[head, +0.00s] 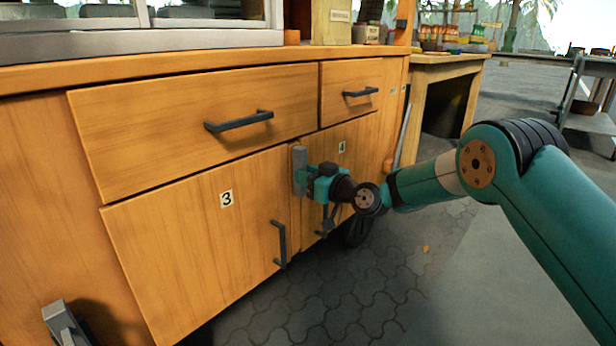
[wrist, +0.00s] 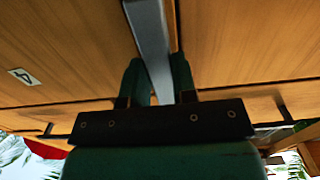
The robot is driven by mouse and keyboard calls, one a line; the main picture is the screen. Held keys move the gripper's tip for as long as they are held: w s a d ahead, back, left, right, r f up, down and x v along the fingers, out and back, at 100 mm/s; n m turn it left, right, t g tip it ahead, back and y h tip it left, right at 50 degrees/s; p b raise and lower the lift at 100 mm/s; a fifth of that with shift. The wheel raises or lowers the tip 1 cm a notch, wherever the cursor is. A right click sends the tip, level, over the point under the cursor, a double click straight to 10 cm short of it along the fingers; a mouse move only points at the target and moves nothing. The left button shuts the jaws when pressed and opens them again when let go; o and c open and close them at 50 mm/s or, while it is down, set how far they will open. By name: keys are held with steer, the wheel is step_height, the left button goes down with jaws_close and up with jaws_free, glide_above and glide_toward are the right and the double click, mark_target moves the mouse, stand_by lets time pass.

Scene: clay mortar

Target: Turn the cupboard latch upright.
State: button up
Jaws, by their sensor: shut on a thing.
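The grey cupboard latch (head: 299,159) is a flat bar on the front between door 3 (head: 200,235) and door 4 (head: 350,150). In the head view its visible part stands upright, and my gripper hides some of it. My teal gripper (head: 307,180) reaches it from the right and is shut on it. In the wrist view the latch bar (wrist: 150,40) runs lengthwise between the two dark green fingers of my gripper (wrist: 158,80), one on each side.
Dark handles stick out from the left drawer (head: 240,121), the right drawer (head: 360,92) and door 3 (head: 279,244). Another grey metal fitting (head: 62,322) juts out at the lower left. A wooden table (head: 440,80) stands behind right. Paved floor (head: 400,270) lies open below my arm.

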steer(key=o, duration=0.9)
steer(key=shift+s, duration=0.1)
steer(key=p+v, duration=0.3)
steer(key=v, duration=1.4)
steer(key=shift+s+d+p, duration=0.15)
steer(key=shift+p, duration=0.2)
